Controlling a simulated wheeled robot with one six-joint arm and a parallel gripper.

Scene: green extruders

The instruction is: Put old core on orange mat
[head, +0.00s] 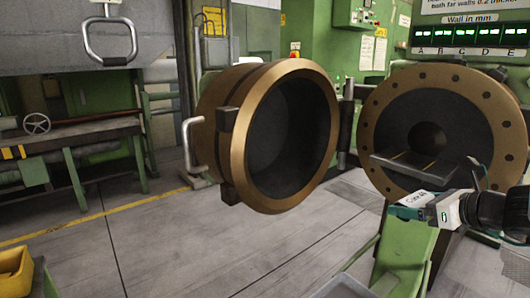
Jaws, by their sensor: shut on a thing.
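My gripper (440,208) is at the right, in front of the round machine face with the central bore. It is shut on a pale piece whose tag starts with "Core" (412,199); I take this as the old core. The rest of the tag is too small to read, and my gripper hides part of the piece. The held piece is just below a dark flat plate in front of the bore. I cannot tell whether they touch. No orange mat is in view.
A bronze-rimmed round housing (290,135) stands swung open at the centre. The bronze flange (379,140) is behind my gripper. A green stand (405,255) is below, a grey tray edge (345,287) at the bottom, a yellow bin (15,272) lower left. Floor at centre-left is clear.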

